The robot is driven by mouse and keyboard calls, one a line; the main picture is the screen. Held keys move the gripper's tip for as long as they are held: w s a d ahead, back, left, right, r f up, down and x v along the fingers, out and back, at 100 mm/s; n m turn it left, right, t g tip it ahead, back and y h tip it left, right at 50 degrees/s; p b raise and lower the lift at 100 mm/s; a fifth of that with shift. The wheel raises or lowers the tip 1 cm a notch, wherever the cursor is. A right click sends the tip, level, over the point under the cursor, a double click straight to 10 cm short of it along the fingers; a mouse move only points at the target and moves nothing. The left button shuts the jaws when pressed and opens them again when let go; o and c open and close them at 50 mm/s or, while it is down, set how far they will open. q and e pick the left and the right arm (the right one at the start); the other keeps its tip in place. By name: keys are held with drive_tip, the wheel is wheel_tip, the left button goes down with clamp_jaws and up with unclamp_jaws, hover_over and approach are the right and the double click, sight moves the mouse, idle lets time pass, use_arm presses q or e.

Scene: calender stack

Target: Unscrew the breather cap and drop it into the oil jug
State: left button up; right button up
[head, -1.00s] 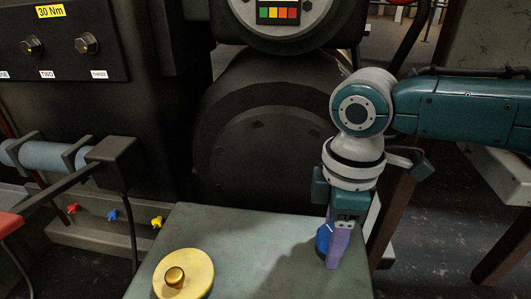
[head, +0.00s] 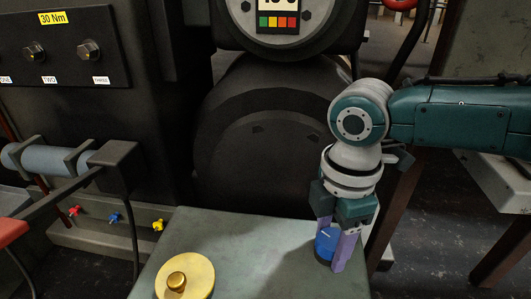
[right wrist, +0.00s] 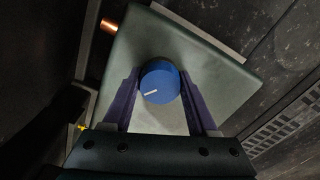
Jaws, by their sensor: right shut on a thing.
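The blue breather cap (head: 326,242) sits upright on the right part of the grey-green box top (head: 245,250). My right gripper (head: 329,256) points down with its two purple fingers on either side of the cap, shut on it. In the right wrist view the cap (right wrist: 160,82) shows a white mark and lies between the fingers (right wrist: 160,92). Whether its thread is still engaged cannot be told. I cannot make out an oil jug in either view. My left gripper is not in view.
A yellow brass disc with a knob (head: 185,278) lies on the box's near left. A large dark drum (head: 265,150) is behind the box. The middle of the box top is clear.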

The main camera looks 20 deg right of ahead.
drive_tip(key=shift+n, duration=1.1)
drive_tip(key=shift+n, duration=1.1)
drive_tip(key=shift+p, duration=0.3)
drive_tip(key=shift+n, duration=1.1)
